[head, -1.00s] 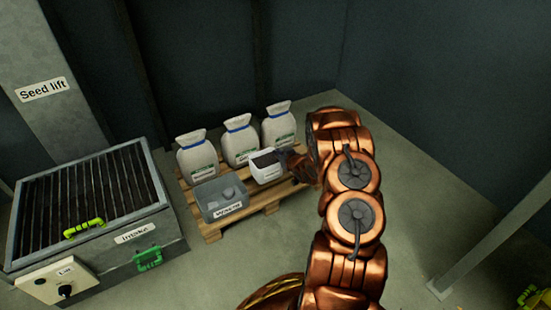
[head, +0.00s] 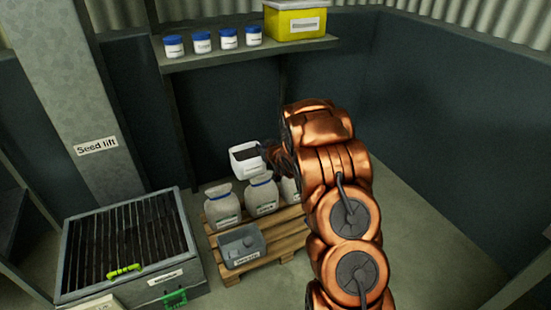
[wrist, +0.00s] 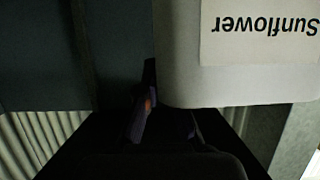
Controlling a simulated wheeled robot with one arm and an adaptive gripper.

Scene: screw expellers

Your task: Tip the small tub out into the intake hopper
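The small white tub (head: 246,165) is up in the air above the sacks, roughly upright, with dark contents inside. Its label reads "Sunflower", upside down in the wrist view (wrist: 240,80). My gripper (head: 274,157) is at the tub's right side and appears shut on its wall; the fingers are partly hidden by my arm and dark in the wrist view (wrist: 148,105). The intake hopper (head: 192,288), a grey metal box with a dark slatted grate on top, stands at the lower left, well apart from the tub.
A wooden pallet (head: 285,242) bears several white sacks (head: 225,208) and a grey bin (head: 242,247). A shelf (head: 200,62) above holds blue-lidded jars and a yellow box (head: 297,22).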

